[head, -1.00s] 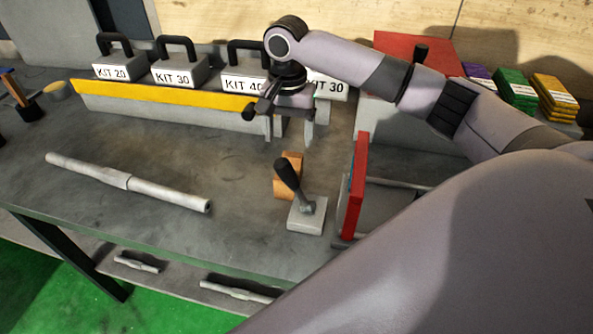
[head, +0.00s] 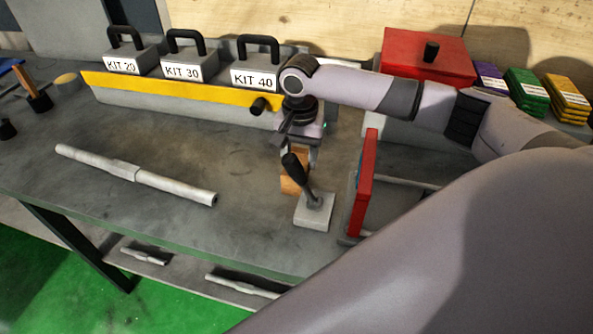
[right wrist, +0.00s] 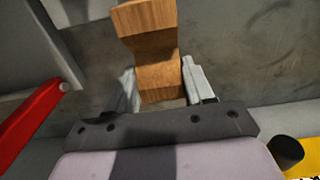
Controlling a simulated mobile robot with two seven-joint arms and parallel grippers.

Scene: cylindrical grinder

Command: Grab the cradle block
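The cradle block is a wooden block (head: 289,186) standing on the bench, partly hidden in the head view by a black lever handle and my right gripper. In the right wrist view the wooden block (right wrist: 157,45) shows a notched, narrowed shape. My right gripper (head: 301,155) is low over the block, pointing down. In the right wrist view its two fingers (right wrist: 160,85) stand on either side of the block's near part, with narrow gaps. It looks open; firm contact is not visible. My left gripper is not in view.
A lever (head: 314,208) on a grey base stands just in front of the block. A red plate (head: 362,185) rises close on the right. A stepped shaft (head: 135,174) lies at left. A yellow-edged rail (head: 180,92) and labelled kit weights (head: 187,68) stand behind.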

